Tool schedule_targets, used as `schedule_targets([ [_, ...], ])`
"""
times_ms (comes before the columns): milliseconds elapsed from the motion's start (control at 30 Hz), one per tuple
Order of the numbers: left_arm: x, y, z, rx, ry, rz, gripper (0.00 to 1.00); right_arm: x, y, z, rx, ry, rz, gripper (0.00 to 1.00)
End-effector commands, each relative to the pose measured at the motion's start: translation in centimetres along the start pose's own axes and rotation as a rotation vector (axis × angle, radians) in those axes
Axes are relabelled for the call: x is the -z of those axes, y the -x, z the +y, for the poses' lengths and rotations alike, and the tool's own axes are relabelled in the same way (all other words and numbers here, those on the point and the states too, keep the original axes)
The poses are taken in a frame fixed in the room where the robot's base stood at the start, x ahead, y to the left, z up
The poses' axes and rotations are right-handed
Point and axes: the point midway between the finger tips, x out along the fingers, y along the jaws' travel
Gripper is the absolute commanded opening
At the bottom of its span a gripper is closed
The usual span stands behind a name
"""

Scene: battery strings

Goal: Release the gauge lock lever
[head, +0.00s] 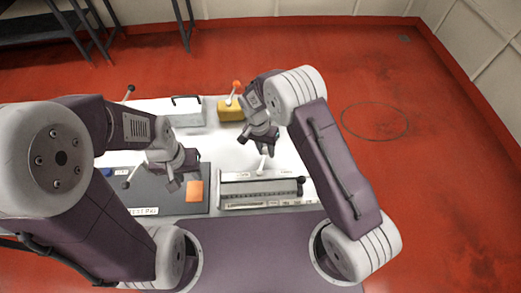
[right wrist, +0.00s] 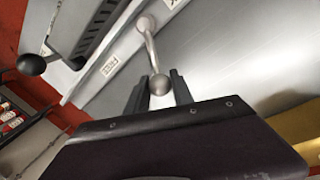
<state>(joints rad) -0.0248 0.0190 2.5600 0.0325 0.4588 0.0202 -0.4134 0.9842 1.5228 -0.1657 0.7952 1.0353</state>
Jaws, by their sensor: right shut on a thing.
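The gauge (head: 232,188) is a pale grey block with a long dark slot, standing on the white table in front of me. Its lock lever (head: 261,166) is a short silver rod rising from its back part. In the right wrist view, the lever (right wrist: 151,50) runs from a round pivot to a ball knob (right wrist: 159,85). My right gripper (head: 268,151) is over the lever from behind; in its wrist view the fingertips (right wrist: 158,90) are on both sides of the ball knob, shut on it. My left gripper (head: 178,184) hangs over the dark panel, apart from the gauge; its jaw opening is unclear.
A dark panel (head: 149,196) with an orange patch (head: 194,191) lies left of the gauge. A yellow block (head: 230,110) with an orange-topped lever and a grey box (head: 190,112) with a black handle stand at the back. In the wrist view, a black ball knob (right wrist: 31,64) sits beside the slot.

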Motion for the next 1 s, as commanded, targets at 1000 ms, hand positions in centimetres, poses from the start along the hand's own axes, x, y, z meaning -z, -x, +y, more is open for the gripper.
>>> schedule_targets([
  [1000, 0.0, 0.4, 0.0, 0.0, 0.0, 0.0, 0.36, -0.6, -0.7, 4.0, 0.0, -0.532, -0.103, 0.0],
])
